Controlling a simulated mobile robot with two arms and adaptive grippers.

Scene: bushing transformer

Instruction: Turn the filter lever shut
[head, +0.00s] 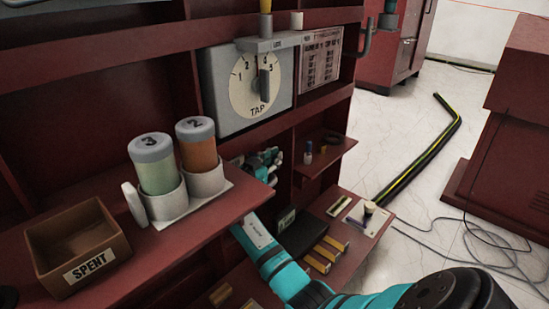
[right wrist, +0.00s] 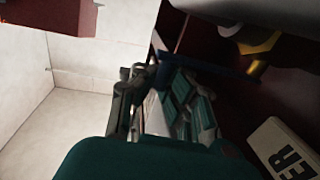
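In the right wrist view, a yellow part (right wrist: 258,46) on a pale round fitting shows at the upper right; it may be the filter lever, but I cannot tell for sure. Below it is a pale label (right wrist: 284,150) whose visible letters read "ER". My right gripper (head: 268,160) is in the cabinet, partly hidden behind the shelf with the canisters. It also shows in the right wrist view (right wrist: 165,95), dark and apart in the picture from the yellow part. Its finger opening is unclear. My left gripper is not in view.
A shelf holds canisters 3 (head: 155,165) and 2 (head: 197,145) and a SPENT bin (head: 82,245). A TAP dial (head: 256,88) is above. A lower shelf (head: 345,258) holds several small parts. A black-yellow cable cover (head: 425,150) lies on the floor at right.

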